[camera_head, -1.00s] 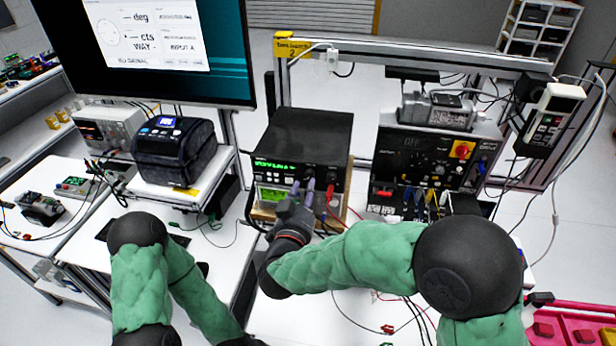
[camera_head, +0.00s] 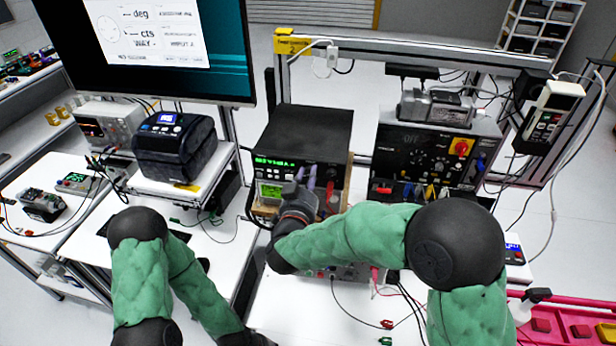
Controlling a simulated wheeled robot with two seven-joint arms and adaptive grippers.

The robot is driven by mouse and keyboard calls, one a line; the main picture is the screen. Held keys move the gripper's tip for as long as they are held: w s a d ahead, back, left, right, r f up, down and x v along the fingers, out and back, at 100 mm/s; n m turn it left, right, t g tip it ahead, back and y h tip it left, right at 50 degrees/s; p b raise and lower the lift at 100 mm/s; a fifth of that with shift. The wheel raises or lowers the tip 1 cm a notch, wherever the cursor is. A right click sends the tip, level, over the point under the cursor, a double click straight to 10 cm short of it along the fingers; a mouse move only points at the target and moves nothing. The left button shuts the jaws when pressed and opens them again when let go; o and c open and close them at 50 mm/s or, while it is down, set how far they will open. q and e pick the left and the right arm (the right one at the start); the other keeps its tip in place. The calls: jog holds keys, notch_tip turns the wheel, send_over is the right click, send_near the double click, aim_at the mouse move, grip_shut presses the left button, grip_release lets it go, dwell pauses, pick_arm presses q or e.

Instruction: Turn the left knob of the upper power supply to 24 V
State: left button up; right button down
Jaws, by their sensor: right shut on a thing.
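The upper power supply (camera_head: 308,132) is a black box on the bench in the head view, with lit green digits (camera_head: 276,163) on its front panel. My right gripper (camera_head: 312,178) reaches its front from below and is shut, apparently on the left knob. The knob is hidden by the gripper, and its setting cannot be seen. The digits are too blurred to read surely. The lower unit's green display (camera_head: 270,190) shows left of the gripper. My left arm is at the lower left; its gripper is out of the picture.
A red lead (camera_head: 331,195) hangs close to the right of my right gripper. A black instrument panel with knobs and leads (camera_head: 430,155) stands to the right. A label printer (camera_head: 173,146) and a monitor (camera_head: 150,40) are at the left. Loose cables lie on the white bench (camera_head: 290,305).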

jog(key=m+b, duration=0.5)
jog(key=b, duration=0.3)
jog(key=shift+m, duration=0.4)
jog(key=shift+r+m+b, duration=0.1)
jog(key=shift+m+b, duration=1)
jog(key=shift+b, duration=0.4)
jog(key=shift+r, duration=0.1)
jog(key=c, duration=1.3)
grip_release()
jog(key=shift+c, duration=0.2)
